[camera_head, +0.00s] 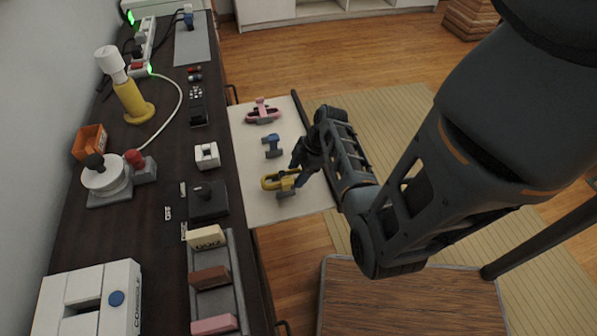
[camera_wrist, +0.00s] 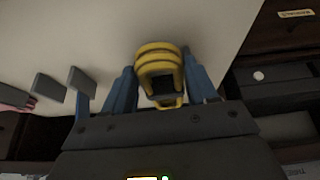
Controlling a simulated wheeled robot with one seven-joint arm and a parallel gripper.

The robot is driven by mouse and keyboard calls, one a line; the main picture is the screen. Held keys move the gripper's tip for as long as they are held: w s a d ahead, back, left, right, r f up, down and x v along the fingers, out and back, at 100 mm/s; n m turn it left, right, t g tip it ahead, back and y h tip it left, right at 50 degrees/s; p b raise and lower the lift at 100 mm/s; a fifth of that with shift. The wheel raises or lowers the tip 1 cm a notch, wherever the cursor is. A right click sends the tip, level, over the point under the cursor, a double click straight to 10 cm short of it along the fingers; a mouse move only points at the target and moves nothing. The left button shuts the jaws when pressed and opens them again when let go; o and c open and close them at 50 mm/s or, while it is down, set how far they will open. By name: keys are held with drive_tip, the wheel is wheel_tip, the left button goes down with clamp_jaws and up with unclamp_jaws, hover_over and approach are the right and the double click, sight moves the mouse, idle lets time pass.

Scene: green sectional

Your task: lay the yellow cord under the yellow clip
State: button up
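The yellow cord (camera_head: 270,184) shows as a thick looped bundle near the front end of the pale board (camera_head: 262,205). A small grey block (camera_head: 285,194) sits right beside it; I cannot clearly separate a yellow clip from the cord. My gripper (camera_head: 299,172) reaches in from the right and meets the yellow loop. In the wrist view, the yellow loops (camera_wrist: 158,52) lie between my two blue-grey fingers (camera_wrist: 162,85), which press close on both sides. A dark square shows inside the loops. The exact contact and the height above the board are hard to tell.
A blue clip-like piece (camera_head: 272,144) and a pink looped piece (camera_head: 263,113) stand farther back on the board. The dark bench (camera_head: 150,225) at left holds a white switch box, a tray of labelled blocks, an orange bin and a yellow-based lamp.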

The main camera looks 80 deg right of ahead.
drive_tip(key=o, duration=0.5)
drive_tip(key=shift+s+f, duration=0.4)
drive_tip(key=shift+f, duration=0.35)
drive_tip(key=shift+s+f, duration=0.35)
drive_tip(key=shift+f, duration=0.4)
drive_tip(key=shift+c, duration=0.2)
drive_tip(key=shift+r, duration=0.1)
wheel_tip(320, 180, up, 10)
drive_tip(key=s+d, duration=0.1)
drive_tip(key=d, duration=0.1)
drive_tip(key=shift+s+d, duration=0.2)
drive_tip(key=shift+s, duration=0.05)
drive_tip(key=shift+p, duration=0.3)
drive_tip(key=shift+s+d, duration=0.1)
